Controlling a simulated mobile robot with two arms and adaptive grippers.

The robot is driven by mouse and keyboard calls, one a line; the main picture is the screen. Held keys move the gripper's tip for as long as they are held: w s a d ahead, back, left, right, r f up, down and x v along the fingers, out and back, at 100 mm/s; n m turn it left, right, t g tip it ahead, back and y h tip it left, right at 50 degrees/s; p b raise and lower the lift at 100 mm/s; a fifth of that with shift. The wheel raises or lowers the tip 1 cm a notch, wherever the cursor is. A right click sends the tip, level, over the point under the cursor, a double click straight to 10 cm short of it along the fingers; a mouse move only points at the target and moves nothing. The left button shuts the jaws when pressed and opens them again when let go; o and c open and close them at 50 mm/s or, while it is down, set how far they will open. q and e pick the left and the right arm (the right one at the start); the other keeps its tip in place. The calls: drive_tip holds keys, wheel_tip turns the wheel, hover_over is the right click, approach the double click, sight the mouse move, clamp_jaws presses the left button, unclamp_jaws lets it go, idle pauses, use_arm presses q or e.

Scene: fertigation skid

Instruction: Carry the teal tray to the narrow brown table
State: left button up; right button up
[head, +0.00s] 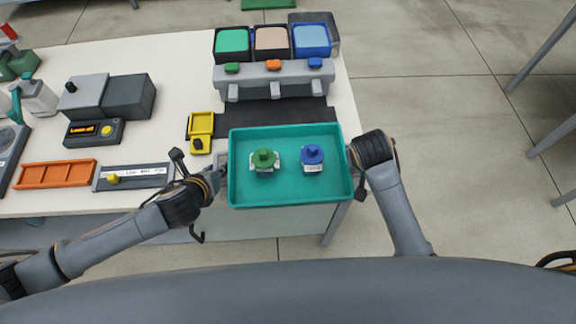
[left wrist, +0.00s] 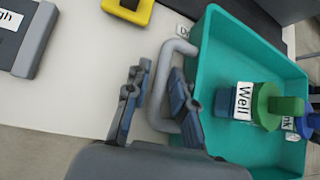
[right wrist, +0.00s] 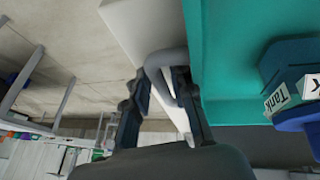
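The teal tray (head: 290,200) is level at the front right corner of the white table; whether it touches the tabletop I cannot tell. A green-topped piece (head: 264,158) and a blue-topped piece (head: 312,155) stand upright in it; labels read "Well" in the left wrist view and "Tank" in the right wrist view. No narrow brown table is identifiable.
The white table (head: 180,55) holds a rack with three coloured bins (head: 272,75), a yellow tool (head: 201,125), an orange tray (head: 55,174) and grey devices. Grey legs of other furniture (head: 540,50) stand at the right. The concrete floor (head: 430,120) between is clear.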

use_arm(q)
drive_tip(key=shift+c, duration=0.4)
use_arm(e)
drive_tip(key=shift+c, duration=0.4)
use_arm(q)
clamp_jaws()
use_arm(e)
clamp_jaws()
use_arm(q)
drive_tip(key=shift+r, duration=0.15)
use_arm(e)
drive_tip(key=shift+r, duration=0.15)
